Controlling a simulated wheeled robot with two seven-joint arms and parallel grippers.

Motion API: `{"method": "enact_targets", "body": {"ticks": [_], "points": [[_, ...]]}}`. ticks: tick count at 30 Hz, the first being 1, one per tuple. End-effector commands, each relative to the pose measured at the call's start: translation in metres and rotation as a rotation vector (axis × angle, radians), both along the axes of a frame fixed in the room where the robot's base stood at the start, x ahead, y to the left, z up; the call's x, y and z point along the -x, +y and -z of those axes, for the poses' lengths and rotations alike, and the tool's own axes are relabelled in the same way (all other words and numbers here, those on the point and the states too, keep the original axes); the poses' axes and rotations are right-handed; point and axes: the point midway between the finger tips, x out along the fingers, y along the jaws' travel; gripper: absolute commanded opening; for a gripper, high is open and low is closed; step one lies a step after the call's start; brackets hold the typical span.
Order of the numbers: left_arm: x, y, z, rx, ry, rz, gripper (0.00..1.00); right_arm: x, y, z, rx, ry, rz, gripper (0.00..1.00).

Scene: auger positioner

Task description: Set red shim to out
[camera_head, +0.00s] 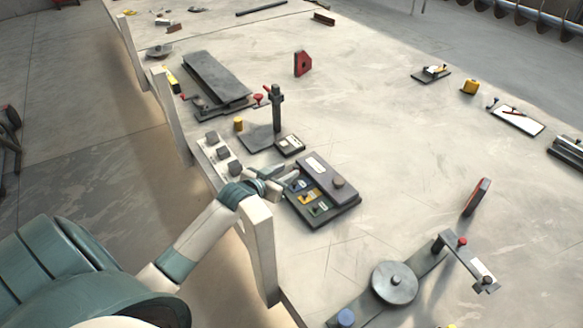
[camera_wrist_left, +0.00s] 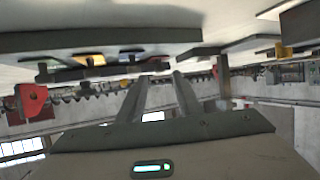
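A dark panel box (camera_head: 332,205) with blue (camera_head: 298,185), yellow (camera_head: 309,195) and green (camera_head: 318,208) labelled pieces lies on the table. My left gripper (camera_head: 287,178) is at the panel's upper left edge; touching or not is unclear. My right gripper is not in view.
A post with a red handle (camera_head: 277,105) and a small dark box (camera_head: 290,145) stand beyond the panel. Grey blocks (camera_head: 223,153) sit left of it. A disc on a bar (camera_head: 395,283) lies nearer. The table's middle right is largely clear.

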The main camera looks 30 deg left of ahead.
Motion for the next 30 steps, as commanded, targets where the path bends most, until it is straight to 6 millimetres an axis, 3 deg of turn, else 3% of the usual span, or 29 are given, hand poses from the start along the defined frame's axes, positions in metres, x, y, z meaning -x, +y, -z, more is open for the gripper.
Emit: {"method": "enact_targets", "body": {"ticks": [9, 21, 22, 26, 30], "points": [[-0.031, 0.0, 0.012, 0.001, -0.001, 0.0, 0.32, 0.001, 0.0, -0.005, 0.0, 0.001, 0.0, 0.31], [-0.035, 0.0, 0.015, 0.0, 0.0, 0.0, 0.32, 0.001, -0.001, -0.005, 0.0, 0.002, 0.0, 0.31], [-0.035, 0.0, 0.015, 0.0, 0.0, 0.0, 0.3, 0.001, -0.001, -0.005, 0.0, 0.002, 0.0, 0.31], [-0.035, 0.0, 0.015, 0.0, 0.0, 0.0, 0.0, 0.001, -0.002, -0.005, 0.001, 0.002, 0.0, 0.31], [-0.035, 0.0, 0.014, 0.0, 0.0, 0.0, 0.0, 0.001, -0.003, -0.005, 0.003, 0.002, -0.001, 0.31]]}}
